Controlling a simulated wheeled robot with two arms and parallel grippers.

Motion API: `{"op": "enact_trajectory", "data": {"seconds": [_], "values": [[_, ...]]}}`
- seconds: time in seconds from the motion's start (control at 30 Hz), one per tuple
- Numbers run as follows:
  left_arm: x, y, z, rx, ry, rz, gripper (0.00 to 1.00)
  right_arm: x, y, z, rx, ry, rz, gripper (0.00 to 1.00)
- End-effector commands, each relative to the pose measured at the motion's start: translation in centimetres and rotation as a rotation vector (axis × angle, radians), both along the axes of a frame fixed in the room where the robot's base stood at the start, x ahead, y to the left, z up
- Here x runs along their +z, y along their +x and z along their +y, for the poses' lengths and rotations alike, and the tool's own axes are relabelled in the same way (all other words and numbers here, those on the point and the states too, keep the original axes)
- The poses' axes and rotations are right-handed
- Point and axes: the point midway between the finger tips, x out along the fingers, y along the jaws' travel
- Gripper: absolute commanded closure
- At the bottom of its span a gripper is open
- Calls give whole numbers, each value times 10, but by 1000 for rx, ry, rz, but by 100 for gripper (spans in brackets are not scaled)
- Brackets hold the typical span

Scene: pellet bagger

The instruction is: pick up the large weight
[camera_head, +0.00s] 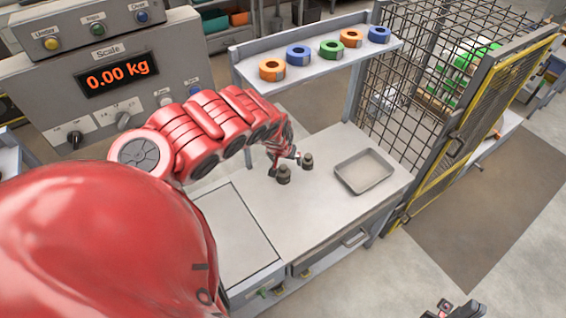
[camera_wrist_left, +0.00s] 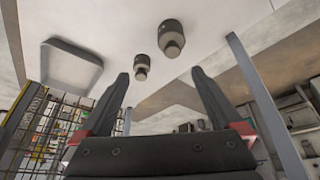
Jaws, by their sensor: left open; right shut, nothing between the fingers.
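The large weight (camera_head: 283,175), a dark knobbed cylinder, stands upright on the grey bench top. The small weight (camera_head: 307,161) stands just behind it, to the right. My left gripper (camera_head: 285,158) is open and empty, close by the two weights in the head view. In the left wrist view, the large weight (camera_wrist_left: 171,38) and the small weight (camera_wrist_left: 141,67) show ahead of the open fingers (camera_wrist_left: 160,75), with nothing held. My right gripper (camera_head: 452,309) shows only partly at the bottom edge, shut and away from the bench.
A shallow grey tray (camera_head: 364,171) lies on the bench to the right of the weights. A scale panel (camera_head: 118,77) reads 0.00 kg. A shelf (camera_head: 318,62) with several tape rolls stands behind, and a wire mesh guard (camera_head: 408,95) at the right.

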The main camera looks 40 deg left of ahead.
Motion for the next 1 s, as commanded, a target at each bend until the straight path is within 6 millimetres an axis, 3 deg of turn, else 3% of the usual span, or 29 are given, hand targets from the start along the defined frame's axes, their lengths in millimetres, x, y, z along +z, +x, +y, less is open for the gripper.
{"op": "enact_trajectory", "data": {"seconds": [0.03,0.13,0.63,0.73,1.0], "values": [[-3,-10,9,9,11,25,0,-2,0,0,0,0,0,100],[-13,-15,15,15,17,42,0,-14,0,0,0,0,0,100],[-81,13,24,13,15,31,0,-111,0,0,0,0,0,100],[-100,20,24,13,10,38,0,-120,0,0,0,0,0,100],[-113,28,30,14,15,38,0,-120,0,0,0,0,0,100]]}}
